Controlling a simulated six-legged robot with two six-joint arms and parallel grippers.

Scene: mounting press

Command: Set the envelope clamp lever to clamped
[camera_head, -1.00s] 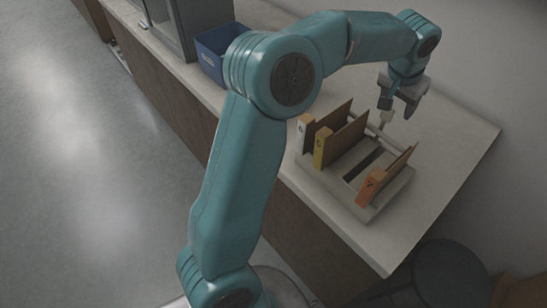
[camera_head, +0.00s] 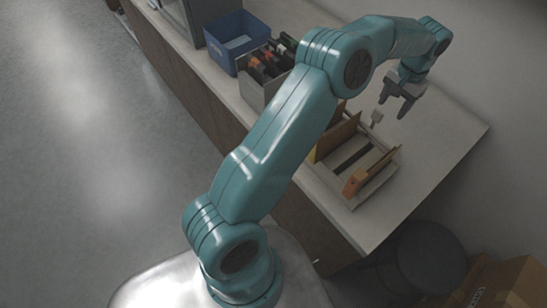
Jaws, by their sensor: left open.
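The mounting press (camera_head: 376,182) is a pale frame on the counter, with brown boards and an orange block (camera_head: 354,183) at its near end. A small pale lever handle (camera_head: 376,117) stands up at the press's back side, and I take it for the envelope clamp lever. Its exact setting is too small to tell. My left gripper (camera_head: 393,107) is open and empty, just above and right of the handle, with no clear contact. My left arm hides the left part of the press, including most of a yellow block (camera_head: 312,155). My right gripper is not in view.
A blue bin (camera_head: 238,42) and a grey box (camera_head: 250,92) of dark items with orange tags stand on the counter (camera_head: 440,150) left of the press. The counter is bare right of the press. A dark round bin (camera_head: 430,255) and cardboard boxes (camera_head: 505,285) stand beyond its end.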

